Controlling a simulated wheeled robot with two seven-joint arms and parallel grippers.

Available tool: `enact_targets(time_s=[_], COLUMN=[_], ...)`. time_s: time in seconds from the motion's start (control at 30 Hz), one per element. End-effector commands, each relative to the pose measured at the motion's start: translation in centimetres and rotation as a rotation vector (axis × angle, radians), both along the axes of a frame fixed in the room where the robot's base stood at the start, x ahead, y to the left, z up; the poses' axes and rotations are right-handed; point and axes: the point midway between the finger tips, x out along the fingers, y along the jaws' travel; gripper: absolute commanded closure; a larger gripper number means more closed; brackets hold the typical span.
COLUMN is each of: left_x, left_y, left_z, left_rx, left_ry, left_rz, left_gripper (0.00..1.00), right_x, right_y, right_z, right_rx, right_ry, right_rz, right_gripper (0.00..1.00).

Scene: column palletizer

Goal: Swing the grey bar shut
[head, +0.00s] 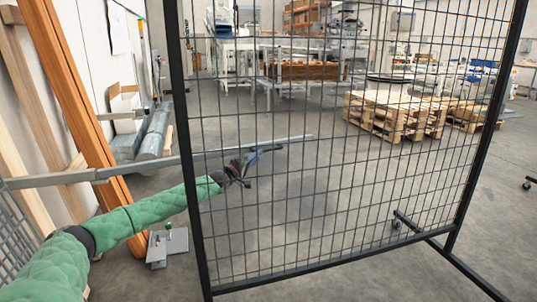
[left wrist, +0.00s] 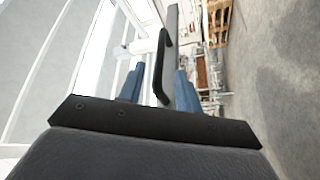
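The grey bar (head: 130,172) runs from a bracket at the far left across the head view, behind the black mesh panel, to a free end near the middle. My left gripper (head: 266,152), with blue fingers, is at the bar near its free end, seen through the mesh. In the left wrist view, the blue fingers of the gripper (left wrist: 158,88) are spread apart. A dark handle-like part (left wrist: 160,72) of the bar lies between them, with gaps visible on both sides. Contact cannot be made out. My right gripper is not in view.
The black mesh panel (head: 330,268) on a wheeled foot stands in front of much of the head view. Orange posts (head: 75,95) and boards lean at the left. A small grey plate part (head: 167,246) lies on the floor. Wooden pallets (head: 395,115) stand farther back.

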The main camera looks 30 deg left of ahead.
Motion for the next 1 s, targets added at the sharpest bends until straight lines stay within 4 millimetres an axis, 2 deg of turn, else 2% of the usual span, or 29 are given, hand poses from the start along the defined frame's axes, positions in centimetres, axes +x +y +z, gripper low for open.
enact_targets(time_s=[0.6, 1.0], left_x=[5.1, 6.3], left_y=[-1.1, -1.4], left_z=[1.1, 1.4], left_rx=[0.002, 0.002], left_ry=[-0.002, 0.0], left_rz=[0.001, 0.001], left_gripper=[0.66, 0.66], right_x=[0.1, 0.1], right_y=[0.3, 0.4], right_z=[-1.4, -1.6], right_rx=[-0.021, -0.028], right_ry=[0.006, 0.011], right_rz=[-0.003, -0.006], right_gripper=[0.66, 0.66])
